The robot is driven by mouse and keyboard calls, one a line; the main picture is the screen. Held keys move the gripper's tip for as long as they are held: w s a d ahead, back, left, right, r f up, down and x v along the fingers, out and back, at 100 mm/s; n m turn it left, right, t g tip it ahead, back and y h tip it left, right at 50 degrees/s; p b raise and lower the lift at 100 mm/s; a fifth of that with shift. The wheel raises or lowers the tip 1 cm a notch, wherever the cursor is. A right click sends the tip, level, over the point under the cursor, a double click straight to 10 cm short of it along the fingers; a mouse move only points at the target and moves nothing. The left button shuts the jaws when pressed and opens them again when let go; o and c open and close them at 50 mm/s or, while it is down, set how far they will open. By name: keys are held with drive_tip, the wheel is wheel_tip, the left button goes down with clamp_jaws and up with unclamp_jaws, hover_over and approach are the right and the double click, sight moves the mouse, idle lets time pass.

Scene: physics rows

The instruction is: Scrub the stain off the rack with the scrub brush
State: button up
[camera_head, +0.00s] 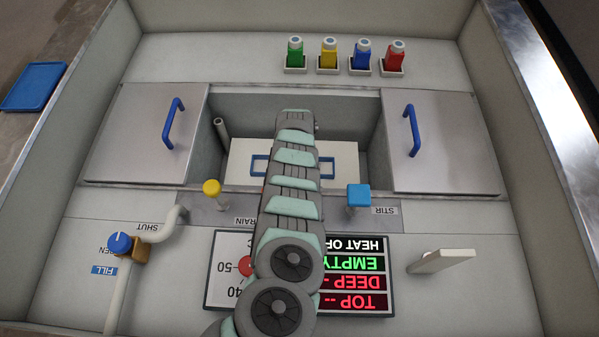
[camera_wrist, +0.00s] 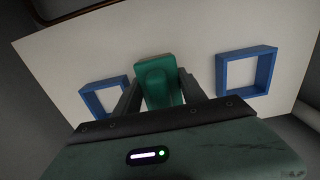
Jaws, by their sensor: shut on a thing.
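My gripper (camera_wrist: 160,92) shows in the wrist view, its two dark fingers shut on a green block-like thing, which looks like the scrub brush (camera_wrist: 158,76). The brush is in front of a white panel with two blue square handles, which looks like the rack (camera_wrist: 215,45). I cannot tell whether the brush touches it. In the head view the rack (camera_head: 340,152) sits in the sunken basin, partly covered by my arm, and the gripper and brush are hidden there. I see no stain; part of the rack is hidden.
Metal lids with blue handles lie left (camera_head: 150,135) and right (camera_head: 440,145) of the basin. Several coloured bottles (camera_head: 328,55) stand at the back. A yellow knob (camera_head: 211,188), a blue STIR knob (camera_head: 358,196), a display (camera_head: 355,275) and a fill valve (camera_head: 121,243) are nearer.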

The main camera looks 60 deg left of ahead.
drive_tip(key=shift+s+a+f+b, duration=0.1)
drive_tip(key=shift+s+a+b, duration=0.05)
drive_tip(key=shift+a+b, duration=0.6)
drive_tip(key=shift+s+a+f+b, duration=0.1)
drive_tip(key=shift+a+b, duration=0.35)
drive_tip(key=shift+b, duration=0.45)
drive_tip(key=shift+a+r, duration=0.1)
drive_tip(key=shift+r, duration=0.1)
drive_tip(key=shift+r+p, duration=1)
drive_tip(key=shift+r, duration=0.15)
drive_tip(key=shift+f, duration=0.25)
drive_tip(key=shift+p, duration=0.35)
